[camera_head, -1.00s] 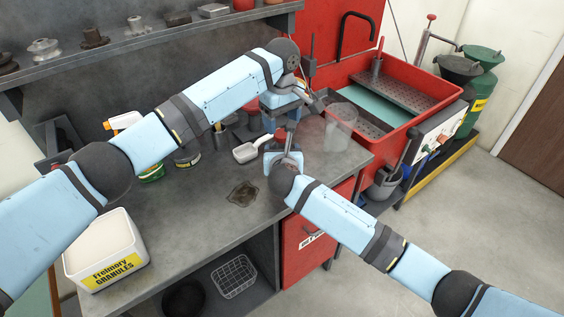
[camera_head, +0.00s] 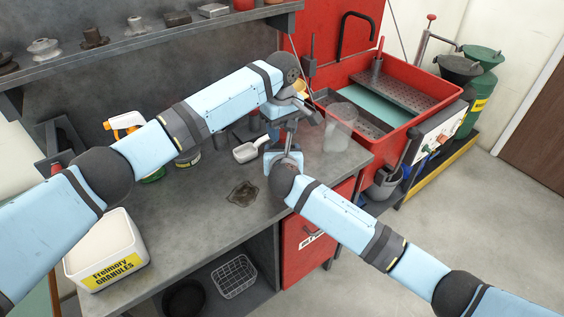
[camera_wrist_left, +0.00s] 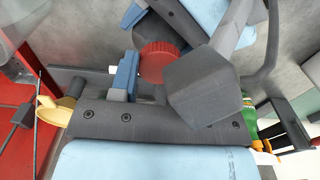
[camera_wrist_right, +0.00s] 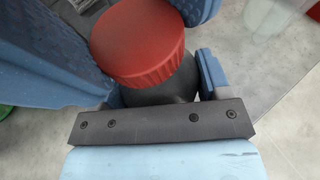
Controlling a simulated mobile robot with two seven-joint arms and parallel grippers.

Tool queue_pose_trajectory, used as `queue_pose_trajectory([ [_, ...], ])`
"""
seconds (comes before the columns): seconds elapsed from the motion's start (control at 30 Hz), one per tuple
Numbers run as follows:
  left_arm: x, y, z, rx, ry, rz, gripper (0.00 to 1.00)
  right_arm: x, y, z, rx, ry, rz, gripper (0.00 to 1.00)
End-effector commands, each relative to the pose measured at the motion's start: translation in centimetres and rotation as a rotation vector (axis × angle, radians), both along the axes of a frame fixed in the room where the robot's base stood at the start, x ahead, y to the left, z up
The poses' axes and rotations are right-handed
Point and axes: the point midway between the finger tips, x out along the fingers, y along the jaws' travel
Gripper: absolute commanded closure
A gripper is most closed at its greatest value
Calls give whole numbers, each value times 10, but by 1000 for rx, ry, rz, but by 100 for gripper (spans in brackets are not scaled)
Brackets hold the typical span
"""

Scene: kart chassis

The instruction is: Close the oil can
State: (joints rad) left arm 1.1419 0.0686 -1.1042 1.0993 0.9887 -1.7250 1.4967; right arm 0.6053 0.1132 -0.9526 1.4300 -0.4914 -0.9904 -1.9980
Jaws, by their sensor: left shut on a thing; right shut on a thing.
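The oil can has a dark grey body (camera_wrist_right: 165,88) and a ribbed red cap (camera_wrist_right: 140,42), seen close up in the right wrist view. The cap sits on top of the body; whether it is tight I cannot tell. My right gripper (camera_wrist_right: 155,92) is shut on the can body just below the cap. My left gripper (camera_wrist_left: 160,75) comes from above and is shut on the red cap, which also shows in the left wrist view (camera_wrist_left: 158,62). In the head view my left gripper (camera_head: 292,122) is just above my right gripper (camera_head: 287,150), and they mostly hide the can.
A white scoop (camera_head: 250,149) and a dark stain (camera_head: 243,194) are on the grey bench (camera_head: 195,215). A clear container (camera_head: 340,127) stands right of my grippers, before the red sink (camera_head: 420,92). A granules tub (camera_head: 106,265) is at front left.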

Motion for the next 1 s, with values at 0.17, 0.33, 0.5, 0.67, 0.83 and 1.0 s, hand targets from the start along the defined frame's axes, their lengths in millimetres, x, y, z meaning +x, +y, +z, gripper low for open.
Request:
queue_pose_trajectory([
  [0.17, 0, 0, 0, 0, 0, -181, 85, 0, 0, -1, 0, 1, 0, 96],
  [0.33, 0, 0, -1, -1, 1, -282, 85, 0, 0, -1, 0, 1, 0, 96],
  [0.5, 0, 0, 0, 0, 0, -282, 85, 0, 0, -1, 0, 1, 0, 96],
  [0.67, 0, 0, 0, 0, 0, -281, 34, 0, 0, -1, 0, 1, 0, 96],
  [0.83, 0, 0, 0, 0, 0, -281, 31, 0, 0, -1, 0, 1, 0, 96],
  [1.0, 0, 0, 2, -1, -1, -281, 31, 0, 0, 0, 0, 1, 0, 96],
])
